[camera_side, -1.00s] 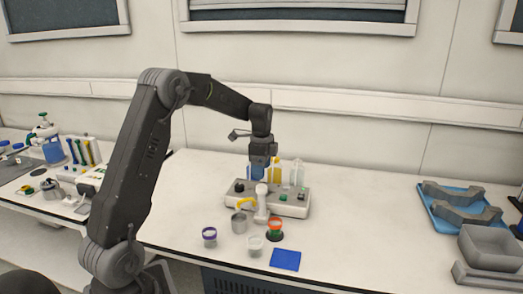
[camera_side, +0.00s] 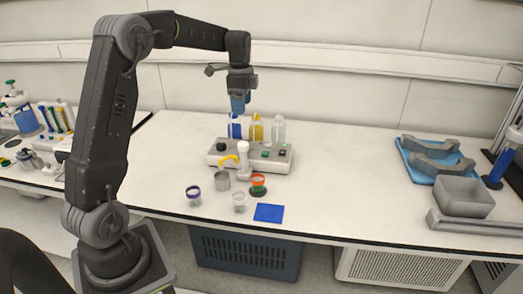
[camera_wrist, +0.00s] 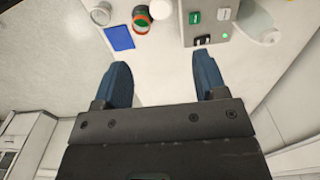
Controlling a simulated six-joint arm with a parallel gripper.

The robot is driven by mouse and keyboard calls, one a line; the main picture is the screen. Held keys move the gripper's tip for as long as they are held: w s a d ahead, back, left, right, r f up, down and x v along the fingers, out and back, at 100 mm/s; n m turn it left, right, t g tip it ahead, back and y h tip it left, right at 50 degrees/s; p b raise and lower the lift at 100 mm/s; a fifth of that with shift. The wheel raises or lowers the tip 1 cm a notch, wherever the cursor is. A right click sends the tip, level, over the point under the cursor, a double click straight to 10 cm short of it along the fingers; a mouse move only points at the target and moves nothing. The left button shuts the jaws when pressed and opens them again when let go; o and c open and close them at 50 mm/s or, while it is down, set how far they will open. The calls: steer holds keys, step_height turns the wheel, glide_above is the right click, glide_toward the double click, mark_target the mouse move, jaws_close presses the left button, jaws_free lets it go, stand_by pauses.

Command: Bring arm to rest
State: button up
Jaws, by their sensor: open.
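My gripper (camera_side: 239,104) hangs pointing down above the back of the reactor station (camera_side: 274,162), in front of the wall. In the wrist view its two blue fingers (camera_wrist: 164,85) are spread apart with nothing between them. The station is a white and grey unit with a white central post, a yellow part and several bottles (camera_side: 256,128) behind it with blue, yellow and clear contents. The gripper's tips overlap the blue bottle in the side view; I cannot tell the exact gap.
A blue tray (camera_side: 415,172) and grey bin (camera_side: 464,197) sit at right. The bench between is clear.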

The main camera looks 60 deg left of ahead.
steer(key=s+d+r+n+t, duration=0.2)
steer(key=s+d+r, duration=0.25)
steer(key=d, duration=0.45)
steer(key=s+d+r+n+t, duration=0.1)
steer(key=s+d+r+n, duration=0.2)
steer(key=s+d, duration=0.4)
steer(key=s+d+f+n+t, duration=0.2)
steer(key=s+d+f+n, duration=0.2)
steer(key=s+d, duration=0.5)
steer(key=s, duration=0.2)
steer(key=shift+s+d+t, duration=0.25)
steer(key=shift+s+t, duration=0.05)
